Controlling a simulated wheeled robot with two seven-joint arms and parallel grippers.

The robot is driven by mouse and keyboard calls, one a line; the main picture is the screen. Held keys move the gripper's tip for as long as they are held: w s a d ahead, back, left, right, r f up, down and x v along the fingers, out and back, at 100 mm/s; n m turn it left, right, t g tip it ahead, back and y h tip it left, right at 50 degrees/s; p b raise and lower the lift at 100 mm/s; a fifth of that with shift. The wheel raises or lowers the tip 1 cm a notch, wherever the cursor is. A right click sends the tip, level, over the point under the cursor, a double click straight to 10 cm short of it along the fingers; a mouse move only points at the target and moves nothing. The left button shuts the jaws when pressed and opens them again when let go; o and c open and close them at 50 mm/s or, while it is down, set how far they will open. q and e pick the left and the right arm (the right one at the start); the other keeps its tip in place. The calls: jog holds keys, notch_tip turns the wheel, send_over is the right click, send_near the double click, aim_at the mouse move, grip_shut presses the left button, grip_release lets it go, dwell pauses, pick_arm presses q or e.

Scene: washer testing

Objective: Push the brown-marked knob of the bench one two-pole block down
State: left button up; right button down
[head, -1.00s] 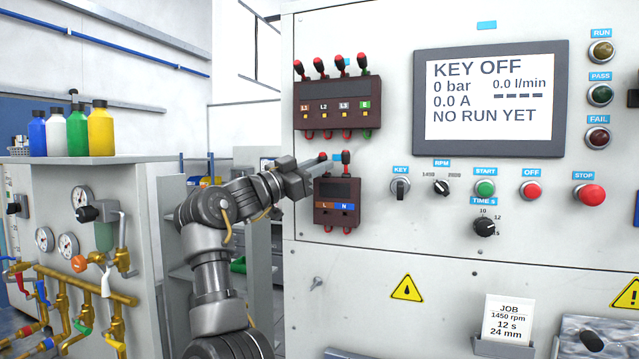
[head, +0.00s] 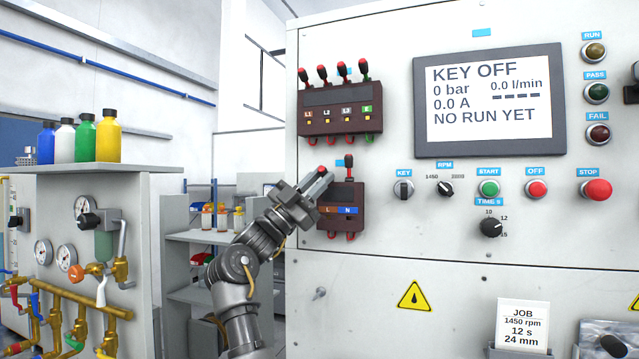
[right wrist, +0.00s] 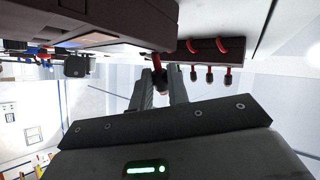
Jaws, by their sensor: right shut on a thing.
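The two-pole block (head: 357,203) is a dark brown box on the bench panel, with a brown L mark (head: 330,210) and a blue N mark (head: 347,211). My right gripper (head: 319,181) comes from the lower left and is shut on the L-side, brown-marked knob, whose red tip (head: 322,170) shows at the fingertips. My left gripper is out of view.
A four-pole block (head: 340,121) with several red-tipped levers is mounted just above. The screen (head: 489,101), reading KEY OFF, and a row of controls, including the key switch (head: 403,189), lie to the right. Shelves (head: 196,237) stand behind my arm.

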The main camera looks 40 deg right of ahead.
dwell(0.3)
jog(key=c, duration=1.3)
grip_release()
jog(key=shift+c, duration=0.2)
jog(key=b+v, duration=0.4)
jog(key=v, duration=0.7)
